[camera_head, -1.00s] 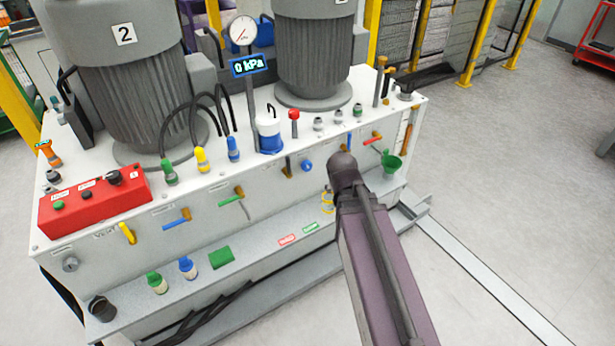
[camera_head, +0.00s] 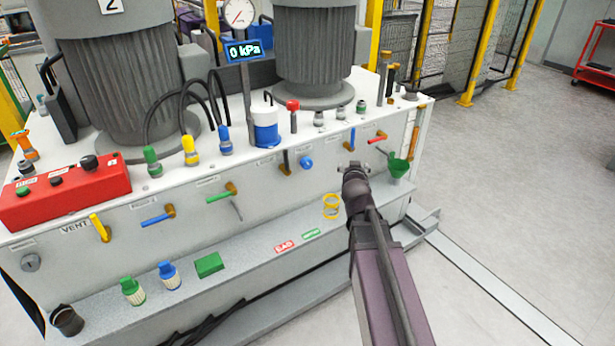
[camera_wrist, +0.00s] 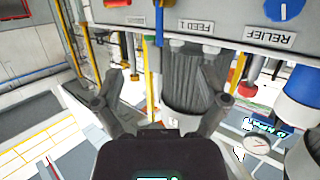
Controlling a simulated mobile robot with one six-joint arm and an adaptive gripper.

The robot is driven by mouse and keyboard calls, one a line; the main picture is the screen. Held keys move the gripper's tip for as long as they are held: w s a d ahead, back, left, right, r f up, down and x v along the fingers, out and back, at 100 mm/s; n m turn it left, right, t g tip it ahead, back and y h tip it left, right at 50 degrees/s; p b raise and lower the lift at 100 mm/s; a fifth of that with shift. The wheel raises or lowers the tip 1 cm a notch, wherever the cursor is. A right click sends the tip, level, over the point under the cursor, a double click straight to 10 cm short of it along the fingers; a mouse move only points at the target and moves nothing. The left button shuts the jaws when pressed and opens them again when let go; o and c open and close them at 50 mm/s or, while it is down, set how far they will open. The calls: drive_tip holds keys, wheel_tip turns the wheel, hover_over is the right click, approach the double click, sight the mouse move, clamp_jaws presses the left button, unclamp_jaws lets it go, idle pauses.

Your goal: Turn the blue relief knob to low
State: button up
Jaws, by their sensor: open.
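The blue relief knob (camera_head: 306,163) is a small round knob on the front panel of the white cabinet, in the middle of the head view. In the wrist view the blue knob (camera_wrist: 285,8) is cut by the top edge, above the RELIEF label (camera_wrist: 269,37). My gripper (camera_wrist: 160,98) is open, with its two fingers apart and nothing held. In the head view my gripper (camera_head: 353,170) is in front of the panel to the right of the knob, apart from it; its fingers are small and partly hidden by my arm.
A green funnel (camera_head: 398,168), a red lever (camera_head: 377,138) and a blue lever (camera_head: 351,138) are near my gripper. A green lever (camera_head: 220,196) is left of the knob. Yellow rings (camera_head: 331,206) hang below. The ledge (camera_head: 250,245) juts out under the panel. Floor is clear at right.

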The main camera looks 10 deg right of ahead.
drive_tip(key=w+f+t+b, duration=0.1)
drive_tip(key=f+t+b, duration=0.1)
drive_tip(key=b, duration=0.1)
drive_tip(key=n+t+y+b, duration=0.3)
drive_tip(key=n+y+b, duration=0.7)
drive_tip(key=y+b, duration=0.65)
approach(309, 166)
drive_tip(key=s+h+b, duration=0.2)
drive_tip(key=s, duration=0.1)
drive_tip(key=shift+d+f, duration=0.25)
drive_tip(key=shift+d, duration=0.05)
drive_tip(key=p+x, duration=0.5)
drive_tip(key=x, duration=0.8)
drive_tip(key=shift+w+a+r, duration=0.15)
drive_tip(key=shift+w+r, duration=0.15)
drive_tip(key=shift+n, duration=0.3)
drive_tip(key=c, duration=1.1)
